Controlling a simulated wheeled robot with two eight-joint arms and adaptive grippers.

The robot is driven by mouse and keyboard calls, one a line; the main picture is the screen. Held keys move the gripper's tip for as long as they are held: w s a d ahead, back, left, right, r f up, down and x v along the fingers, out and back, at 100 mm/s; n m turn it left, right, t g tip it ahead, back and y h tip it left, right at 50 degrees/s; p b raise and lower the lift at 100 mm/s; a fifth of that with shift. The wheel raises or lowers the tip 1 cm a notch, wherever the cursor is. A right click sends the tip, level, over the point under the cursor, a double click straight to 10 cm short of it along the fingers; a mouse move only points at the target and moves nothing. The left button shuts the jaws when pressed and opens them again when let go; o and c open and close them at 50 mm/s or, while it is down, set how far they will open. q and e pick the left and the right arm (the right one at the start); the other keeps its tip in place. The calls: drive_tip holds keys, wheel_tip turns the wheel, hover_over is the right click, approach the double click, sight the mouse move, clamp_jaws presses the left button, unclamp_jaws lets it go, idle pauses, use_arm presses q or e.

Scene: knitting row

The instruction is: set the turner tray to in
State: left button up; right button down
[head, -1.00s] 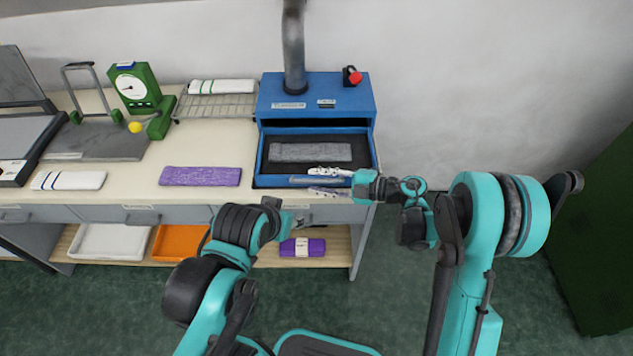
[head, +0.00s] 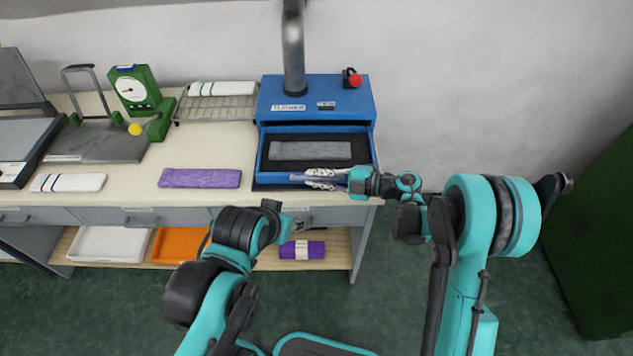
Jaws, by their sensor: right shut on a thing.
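The blue turner (head: 316,97) stands at the right end of the bench. Its tray (head: 263,160) is pulled out toward me, with a grey knitted strip (head: 310,150) lying in it. My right gripper (head: 312,179) is at the tray's front edge, shut on what looks like the tray's handle; the fingers hide most of it. My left gripper (head: 296,224) is low in front of the bench edge, below the tray; its fingers are small and partly hidden, so I cannot tell its opening.
A purple strip (head: 200,178) and a white striped strip (head: 68,182) lie on the bench left of the turner. A wire rack (head: 215,107), a green dial device (head: 135,88) and a grey press stand further left.

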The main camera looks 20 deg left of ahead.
drive_tip(key=w+a, duration=0.1)
drive_tip(key=w, duration=0.4)
drive_tip(key=w+a, duration=0.2)
drive_tip(key=w, duration=0.4)
drive_tip(key=w+a+b, duration=0.1)
drive_tip(key=w+a, duration=0.1)
drive_tip(key=w, duration=0.4)
drive_tip(key=shift+w, duration=0.1)
drive_tip(key=shift+w+a, duration=0.15)
drive_tip(key=shift+w, duration=0.5)
drive_tip(key=shift+w+r, duration=0.1)
drive_tip(key=shift+w, duration=0.05)
drive_tip(key=c, duration=1.9)
unclamp_jaws()
drive_tip(key=o, duration=0.3)
drive_tip(key=shift+w, duration=0.15)
drive_tip(key=shift+o, duration=0.2)
drive_tip(key=v, duration=1.2)
